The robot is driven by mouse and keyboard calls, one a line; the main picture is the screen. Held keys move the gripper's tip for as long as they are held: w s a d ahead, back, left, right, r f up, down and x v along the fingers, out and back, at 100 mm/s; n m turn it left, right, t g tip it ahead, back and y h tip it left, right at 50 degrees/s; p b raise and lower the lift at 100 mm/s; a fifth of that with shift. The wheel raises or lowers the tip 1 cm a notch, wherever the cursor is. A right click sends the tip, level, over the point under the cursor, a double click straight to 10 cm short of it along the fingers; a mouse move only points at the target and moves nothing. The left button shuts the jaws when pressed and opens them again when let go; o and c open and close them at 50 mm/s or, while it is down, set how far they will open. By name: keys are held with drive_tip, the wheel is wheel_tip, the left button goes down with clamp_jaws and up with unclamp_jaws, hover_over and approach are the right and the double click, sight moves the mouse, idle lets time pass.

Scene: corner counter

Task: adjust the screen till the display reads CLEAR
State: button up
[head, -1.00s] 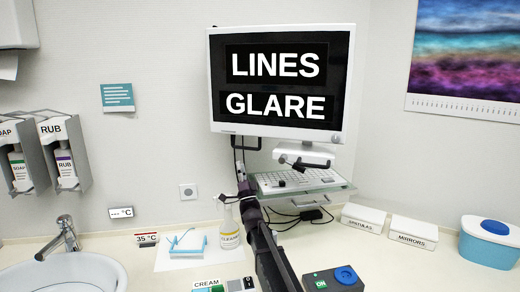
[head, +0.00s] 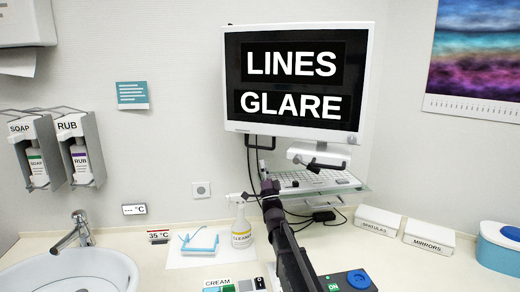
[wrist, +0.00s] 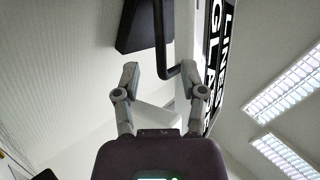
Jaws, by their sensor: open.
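The screen (head: 292,128) is a white-framed monitor at the wall. Its black display reads LINES above GLARE. A black bent handle (head: 265,147) hangs below its lower left edge. My gripper (head: 269,184) is below this handle in the head view, small and dark there. In the wrist view my gripper (wrist: 164,76) is open, and the handle's bent bar (wrist: 161,40) shows between the fingertips. I cannot tell whether a finger touches it. The screen, turned sideways, shows at the right of the wrist view (wrist: 216,65).
A glass shelf with a keyboard (head: 305,181) sits under the screen. The cleaner bottle (head: 241,226) stands left of my arm. A control box with a blue knob (head: 359,279) is at the front. White boxes (head: 429,236) lie right; a sink (head: 70,278) is left.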

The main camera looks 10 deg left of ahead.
sight(261, 148)
drive_tip(key=shift+r, duration=0.1)
drive_tip(key=shift+p+x, duration=2.9)
drive_tip(key=shift+x, duration=0.8)
clamp_jaws()
